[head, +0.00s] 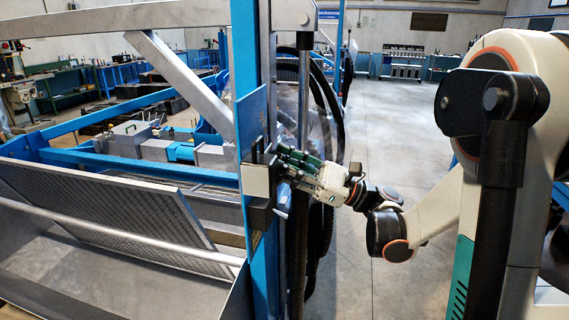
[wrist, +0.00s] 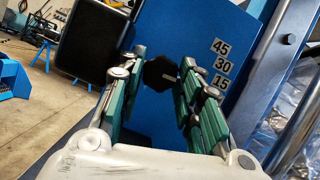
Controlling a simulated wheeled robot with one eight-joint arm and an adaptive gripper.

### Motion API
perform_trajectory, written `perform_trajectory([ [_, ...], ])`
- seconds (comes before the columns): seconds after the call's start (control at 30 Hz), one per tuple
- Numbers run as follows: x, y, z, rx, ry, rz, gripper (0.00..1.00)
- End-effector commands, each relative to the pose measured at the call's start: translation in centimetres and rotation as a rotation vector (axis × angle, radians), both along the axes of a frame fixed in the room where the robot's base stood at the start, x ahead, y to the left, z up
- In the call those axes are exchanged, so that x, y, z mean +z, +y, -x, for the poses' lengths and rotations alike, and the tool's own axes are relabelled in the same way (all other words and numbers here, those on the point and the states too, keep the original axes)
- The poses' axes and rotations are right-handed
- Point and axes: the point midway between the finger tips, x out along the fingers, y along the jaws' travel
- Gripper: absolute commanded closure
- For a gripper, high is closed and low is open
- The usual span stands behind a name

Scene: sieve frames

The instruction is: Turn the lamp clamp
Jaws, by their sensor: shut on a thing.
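The lamp clamp's black lobed knob (wrist: 159,74) sits in front of a blue plate (wrist: 190,25), with a short pale mark on its face. My gripper (wrist: 162,68) has its green-padded fingers on either side of the knob and is shut on it. The plate bears the number labels 45, 30 and 15 (wrist: 221,64) to the right of the knob. In the head view my gripper (head: 284,160) reaches the blue post from the right, and the knob is mostly hidden by the fingers there. A dark square panel (wrist: 92,42), perhaps the lamp, stands left of the knob.
The blue post (head: 246,60) rises beside a grey vertical rod (head: 304,90) and black hoses (head: 335,110) near my gripper. A perforated sieve frame (head: 120,210) lies in the machine at left. Open concrete floor (head: 395,120) is behind my arm.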

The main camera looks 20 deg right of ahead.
Motion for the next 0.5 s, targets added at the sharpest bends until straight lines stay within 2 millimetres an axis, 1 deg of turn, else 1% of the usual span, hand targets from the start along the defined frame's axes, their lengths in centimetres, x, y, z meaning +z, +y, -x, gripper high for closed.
perform_trajectory([
  [0.17, 0.04, -0.1, -0.15, 0.001, -0.099, 0.067, 0.91],
  [0.5, 0.28, -0.22, -0.33, 0.002, -0.363, 0.244, 0.91],
])
